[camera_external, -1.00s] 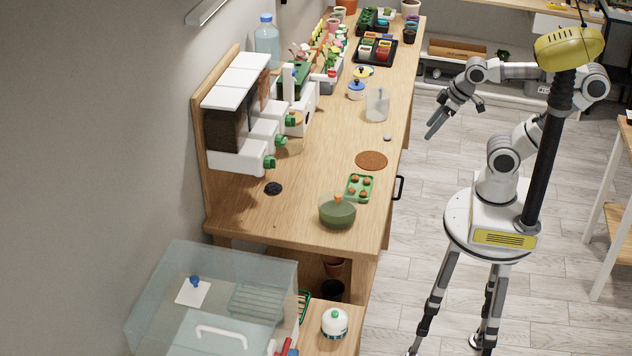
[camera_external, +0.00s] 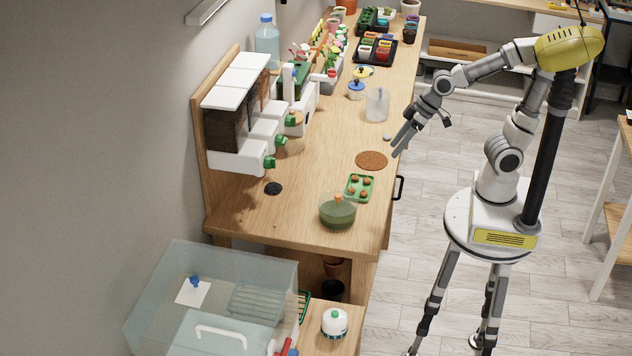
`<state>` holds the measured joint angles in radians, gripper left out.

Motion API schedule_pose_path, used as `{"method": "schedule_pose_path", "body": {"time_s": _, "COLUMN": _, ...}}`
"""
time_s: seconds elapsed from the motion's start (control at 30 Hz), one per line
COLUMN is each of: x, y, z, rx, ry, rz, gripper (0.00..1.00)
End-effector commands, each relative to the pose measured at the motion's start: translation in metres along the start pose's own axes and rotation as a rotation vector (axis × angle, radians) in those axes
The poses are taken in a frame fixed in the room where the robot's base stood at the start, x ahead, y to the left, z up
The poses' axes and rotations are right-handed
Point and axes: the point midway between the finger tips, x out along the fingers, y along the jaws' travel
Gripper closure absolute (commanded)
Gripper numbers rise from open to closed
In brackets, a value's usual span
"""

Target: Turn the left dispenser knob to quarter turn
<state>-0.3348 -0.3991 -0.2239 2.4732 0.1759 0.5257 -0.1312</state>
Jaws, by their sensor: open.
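A dispenser unit with white lids and spouts (camera_external: 236,155) stands against the wall on the left part of the workbench. Its leftmost green knob (camera_external: 269,163) sticks out at the front of the nearest spout. My gripper (camera_external: 398,145) is open and empty near the right edge of the workbench, well to the right of the knobs and not touching anything that I can make out.
Bare wood lies between the knobs and the mat. A clear box (camera_external: 215,300) stands below.

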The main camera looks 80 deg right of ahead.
Motion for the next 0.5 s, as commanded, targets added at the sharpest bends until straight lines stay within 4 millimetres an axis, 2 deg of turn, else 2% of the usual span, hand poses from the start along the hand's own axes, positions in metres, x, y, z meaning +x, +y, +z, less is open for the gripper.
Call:
{"method": "schedule_pose_path", "body": {"time_s": 0.03, "x": 0.018, "y": -0.006, "z": -0.004, "rx": -0.01, "ry": -0.007, "rz": -0.012, "gripper": 0.23}}
{"method": "schedule_pose_path", "body": {"time_s": 0.23, "x": 0.08, "y": -0.018, "z": -0.019, "rx": -0.038, "ry": 0.019, "rz": 0.006, "gripper": 0.23}}
{"method": "schedule_pose_path", "body": {"time_s": 0.5, "x": 0.152, "y": -0.018, "z": -0.029, "rx": -0.149, "ry": 0.094, "rz": 0.158, "gripper": 0.23}}
